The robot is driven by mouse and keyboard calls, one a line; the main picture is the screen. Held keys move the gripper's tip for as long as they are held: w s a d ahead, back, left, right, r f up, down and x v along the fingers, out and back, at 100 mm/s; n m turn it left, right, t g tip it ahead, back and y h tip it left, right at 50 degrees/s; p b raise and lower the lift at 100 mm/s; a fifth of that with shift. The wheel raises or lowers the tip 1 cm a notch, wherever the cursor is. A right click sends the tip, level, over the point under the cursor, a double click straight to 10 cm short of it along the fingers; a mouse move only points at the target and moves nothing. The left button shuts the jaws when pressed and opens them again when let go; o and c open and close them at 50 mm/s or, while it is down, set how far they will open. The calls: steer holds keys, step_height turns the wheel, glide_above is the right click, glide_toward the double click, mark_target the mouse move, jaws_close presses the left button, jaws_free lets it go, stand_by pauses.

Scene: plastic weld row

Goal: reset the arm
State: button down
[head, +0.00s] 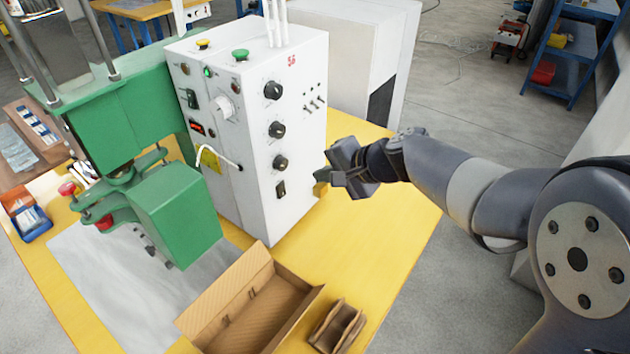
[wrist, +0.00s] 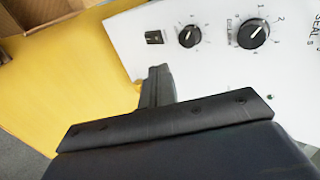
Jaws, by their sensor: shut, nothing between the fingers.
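My gripper (head: 322,182) is at the end of my arm, which reaches in from the right in the head view. It is shut and empty, close to the right side of the white control box. In the wrist view its shut fingers (wrist: 157,85) point toward the box's panel with black knobs. Whether the fingertips touch the box, I cannot tell.
The white control box (head: 272,185) stands on the yellow table (head: 395,225), beside a green welding machine (head: 175,215). An open cardboard box (head: 255,300) and a small brown holder (head: 337,327) are at the front. A blue shelf (head: 575,55) stands far right. The table's right strip is clear.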

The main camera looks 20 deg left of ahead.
steer(key=shift+s+d+r, duration=0.1)
steer(key=shift+d+r, duration=0.15)
steer(key=shift+r, duration=0.1)
